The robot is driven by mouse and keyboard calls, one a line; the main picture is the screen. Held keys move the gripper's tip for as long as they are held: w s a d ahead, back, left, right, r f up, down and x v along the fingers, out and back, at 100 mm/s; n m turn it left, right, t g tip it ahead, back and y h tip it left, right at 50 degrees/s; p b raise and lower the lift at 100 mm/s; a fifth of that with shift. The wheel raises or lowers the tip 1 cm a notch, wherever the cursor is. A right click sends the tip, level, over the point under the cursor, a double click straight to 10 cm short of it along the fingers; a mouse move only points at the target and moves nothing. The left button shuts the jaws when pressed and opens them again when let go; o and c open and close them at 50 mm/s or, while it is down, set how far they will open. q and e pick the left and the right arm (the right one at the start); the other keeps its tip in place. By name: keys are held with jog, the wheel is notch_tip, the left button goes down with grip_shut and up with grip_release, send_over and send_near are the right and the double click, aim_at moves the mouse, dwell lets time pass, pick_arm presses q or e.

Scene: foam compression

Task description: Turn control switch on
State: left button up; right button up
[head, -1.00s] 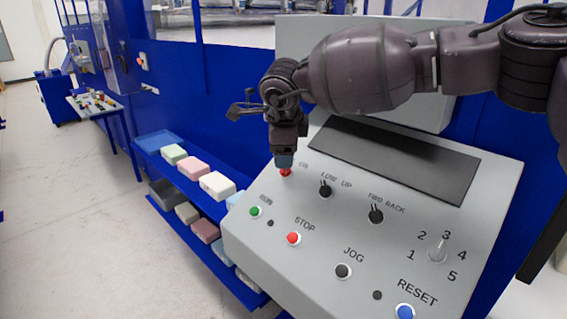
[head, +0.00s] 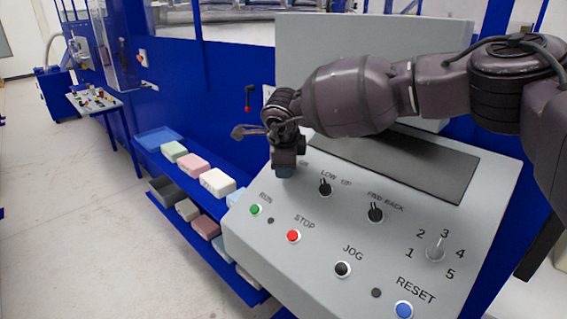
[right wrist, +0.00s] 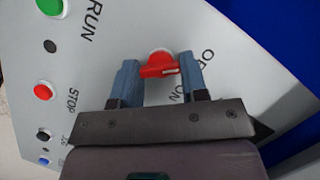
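The control switch is a red rotary knob (right wrist: 158,69) with a handle and a white mark, on the grey sloped control panel (head: 320,265). It shows in the right wrist view beside partly covered OFF and ON lettering. My right gripper (head: 285,172) points down at the upper left of the panel and hides the knob in the head view. In the right wrist view its two blue fingers (right wrist: 159,66) are apart, one on each side of the knob. The handle lies across the gap, close to both fingertips; I cannot tell whether they touch it. My left gripper is not in view.
Near the gripper are a green RUN button (head: 255,210), a red STOP button (head: 293,236) and a black LOW/UP knob (head: 325,188). A black FWD/BACK knob (head: 375,213) is further right. A blue shelf (head: 240,277) with coloured foam blocks stands left of the panel.

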jog(key=c, duration=0.4)
jog(key=shift+f+m+t+b, duration=0.25)
jog(key=shift+m+t+b, duration=0.15)
jog(key=shift+m+b, duration=0.95)
jog(key=m+t+b, duration=0.1)
jog(key=m+b, duration=0.1)
jog(key=m, duration=0.1)
jog(key=shift+s+h, duration=0.1)
jog(key=shift+h, duration=0.2)
jog(key=m+t+b, duration=0.1)
jog(key=m, duration=0.2)
jog(key=shift+a+h, duration=0.1)
jog(key=shift+h, duration=0.3)
jog(key=m, duration=0.2)
jog(key=shift+s+m+t+h, duration=0.1)
jog(key=shift+m+t+h, duration=0.2)
jog(key=shift+m+t, duration=0.1)
jog(key=shift+a+r+m+h+b, duration=0.1)
jog(key=shift+m+h+b, duration=0.4)
jog(key=shift+m, duration=0.65)
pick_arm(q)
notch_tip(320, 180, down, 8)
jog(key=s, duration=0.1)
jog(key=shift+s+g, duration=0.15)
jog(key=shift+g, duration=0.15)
pick_arm(e)
jog(key=shift+m+t+h, duration=0.3)
jog(key=shift+m, duration=0.7)
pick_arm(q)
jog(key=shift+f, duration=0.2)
